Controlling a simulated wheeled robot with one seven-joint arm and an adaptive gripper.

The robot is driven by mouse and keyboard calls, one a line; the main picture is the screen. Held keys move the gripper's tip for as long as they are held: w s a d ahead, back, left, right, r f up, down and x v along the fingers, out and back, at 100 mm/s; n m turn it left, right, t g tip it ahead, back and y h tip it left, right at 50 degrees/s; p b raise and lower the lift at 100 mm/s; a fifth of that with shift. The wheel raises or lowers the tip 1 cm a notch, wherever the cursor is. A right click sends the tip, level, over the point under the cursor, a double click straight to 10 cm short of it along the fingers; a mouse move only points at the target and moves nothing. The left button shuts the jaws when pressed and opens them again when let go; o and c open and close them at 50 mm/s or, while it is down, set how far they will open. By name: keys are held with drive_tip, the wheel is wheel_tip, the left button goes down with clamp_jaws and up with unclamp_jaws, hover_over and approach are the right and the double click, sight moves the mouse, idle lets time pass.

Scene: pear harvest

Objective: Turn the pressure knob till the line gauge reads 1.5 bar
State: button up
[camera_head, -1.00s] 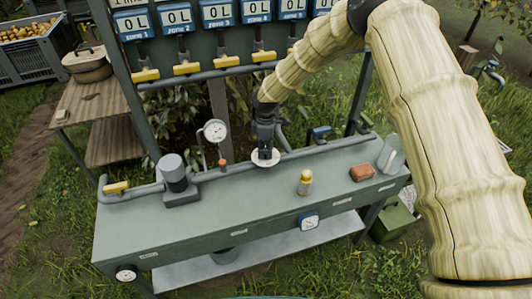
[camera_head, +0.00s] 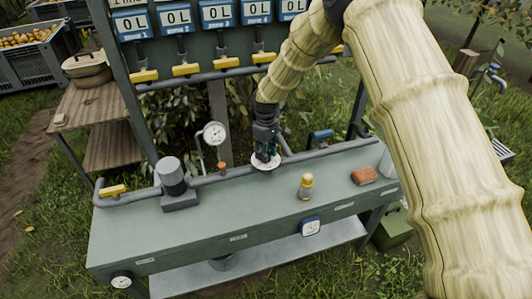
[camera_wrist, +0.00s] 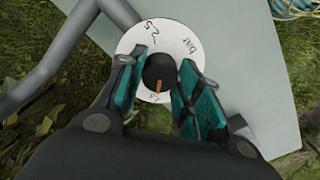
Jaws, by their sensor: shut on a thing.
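The pointer faces the bottom of the wrist view, at a mark partly hidden and too small to read. My gripper (camera_wrist: 158,78) is shut on the knob, one teal finger on each side. In the head view my gripper (camera_head: 266,152) points down onto the dial (camera_head: 264,168) on the bench. The round white line gauge (camera_head: 214,133) stands left of it on the pipe; its reading is too small to tell.
The green bench (camera_head: 210,225) carries a grey pump-like unit (camera_head: 173,180), a yellow-capped bottle (camera_head: 306,187) and a red-brown block (camera_head: 364,175). Yellow valve handles (camera_head: 186,69) and zone displays line the panel behind. The bench's front left top is clear.

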idle(0.3)
drive_tip(key=o, duration=1.1)
drive_tip(key=shift+c, duration=0.2)
wheel_tip(320, 180, up, 12)
drive_tip(key=shift+d, duration=0.15)
